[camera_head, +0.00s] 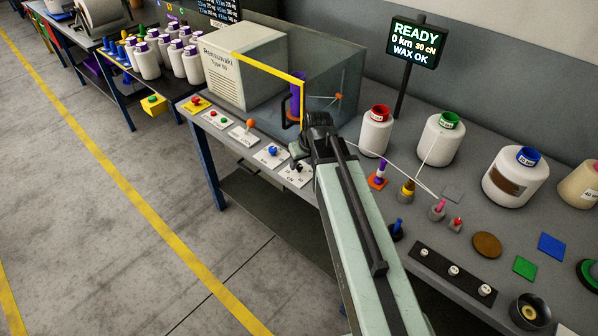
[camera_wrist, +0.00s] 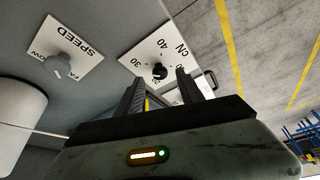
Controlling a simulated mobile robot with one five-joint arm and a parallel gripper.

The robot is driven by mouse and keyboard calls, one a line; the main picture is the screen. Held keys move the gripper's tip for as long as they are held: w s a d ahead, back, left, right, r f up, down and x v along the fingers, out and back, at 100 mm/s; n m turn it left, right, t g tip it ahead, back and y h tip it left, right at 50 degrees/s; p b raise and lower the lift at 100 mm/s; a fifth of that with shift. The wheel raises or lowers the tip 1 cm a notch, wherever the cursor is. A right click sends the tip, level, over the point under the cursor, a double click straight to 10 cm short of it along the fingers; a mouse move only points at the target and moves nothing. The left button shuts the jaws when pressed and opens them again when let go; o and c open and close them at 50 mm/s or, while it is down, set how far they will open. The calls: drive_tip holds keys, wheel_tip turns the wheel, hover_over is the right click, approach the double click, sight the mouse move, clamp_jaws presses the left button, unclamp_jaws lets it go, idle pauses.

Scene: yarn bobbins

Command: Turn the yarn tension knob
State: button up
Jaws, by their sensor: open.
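In the head view this plate (camera_head: 299,178) lies at the bench's front edge, partly behind my gripper. My gripper (camera_wrist: 161,77) is open, with one dark finger on each side of the knob in the picture. Nothing is held between the fingers. I cannot tell whether the fingertips reach down around the knob or stay above it. In the head view my gripper (camera_head: 300,150) is over the plate.
A grey SPEED knob (camera_wrist: 62,66) sits on the neighbouring plate. A glass-sided machine (camera_head: 335,90) stands behind. A display (camera_head: 416,42) reads READY, 0 km, 30 cN, WAX OK.

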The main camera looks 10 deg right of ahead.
drive_tip(key=shift+b+x, duration=0.4)
drive_tip(key=shift+x, duration=0.75)
drive_tip(key=shift+r, duration=0.15)
clamp_jaws()
drive_tip(key=shift+s+a, duration=0.1)
